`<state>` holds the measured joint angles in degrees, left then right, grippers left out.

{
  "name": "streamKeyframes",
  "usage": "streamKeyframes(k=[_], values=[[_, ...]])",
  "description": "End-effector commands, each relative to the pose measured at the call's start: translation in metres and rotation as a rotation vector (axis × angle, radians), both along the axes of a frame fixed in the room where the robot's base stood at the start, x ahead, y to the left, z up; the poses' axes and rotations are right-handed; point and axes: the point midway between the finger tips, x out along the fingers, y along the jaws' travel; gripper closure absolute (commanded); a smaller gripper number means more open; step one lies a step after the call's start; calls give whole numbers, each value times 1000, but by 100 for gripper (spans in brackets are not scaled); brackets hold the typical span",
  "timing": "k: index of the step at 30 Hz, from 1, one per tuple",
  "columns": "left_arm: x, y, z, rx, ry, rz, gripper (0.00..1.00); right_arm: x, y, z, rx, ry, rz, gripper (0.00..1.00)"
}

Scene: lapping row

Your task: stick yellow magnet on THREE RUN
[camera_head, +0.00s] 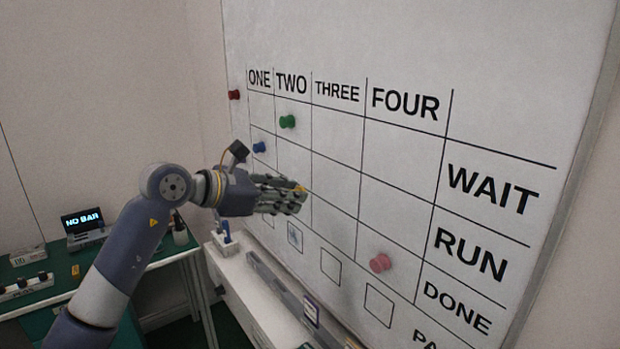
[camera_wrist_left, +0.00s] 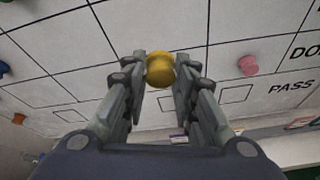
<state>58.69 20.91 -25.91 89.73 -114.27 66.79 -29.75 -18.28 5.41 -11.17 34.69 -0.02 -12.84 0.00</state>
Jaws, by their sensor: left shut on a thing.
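The yellow magnet (camera_wrist_left: 160,70) is a small round knob, held between the fingertips of my left gripper (camera_wrist_left: 160,75). In the head view only a bit of the yellow magnet (camera_head: 299,188) shows at the fingertips of my left gripper (camera_head: 293,196). The whiteboard (camera_head: 400,40) carries a grid with columns ONE to FOUR. The THREE RUN cell (camera_head: 337,184) is empty and lies just right of the fingertips in the head view. Whether the magnet touches the board, I cannot tell. My right gripper is not in view.
A green magnet (camera_head: 287,121) is in TWO WAIT, a blue one (camera_head: 259,147) in ONE RUN, a pink one (camera_head: 380,262) in FOUR DONE. A red one (camera_head: 234,94) sits left of the grid. A white ledge (camera_head: 235,275) runs below the board. A green-topped bench (camera_head: 30,265) stands left.

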Motion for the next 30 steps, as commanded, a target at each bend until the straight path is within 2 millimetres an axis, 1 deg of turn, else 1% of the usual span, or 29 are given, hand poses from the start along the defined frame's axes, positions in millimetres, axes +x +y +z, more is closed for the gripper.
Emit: streamKeyframes(k=[1, 6, 9, 14, 23, 26, 30], values=[[1, 1, -1, -1, 0, 1, 97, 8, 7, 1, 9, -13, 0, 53], [6, -3, -1, -1, -1, 2, 97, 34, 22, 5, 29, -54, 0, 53], [9, -9, -1, -1, -1, 0, 97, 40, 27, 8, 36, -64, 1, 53], [16, -18, -1, 0, 0, 0, 97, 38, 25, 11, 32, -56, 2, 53], [28, -35, 0, -1, -1, 1, 97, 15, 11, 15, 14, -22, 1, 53], [32, -41, 0, -1, -1, 0, 97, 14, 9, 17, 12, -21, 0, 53], [38, -49, -1, 0, -1, -1, 97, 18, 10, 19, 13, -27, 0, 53]])
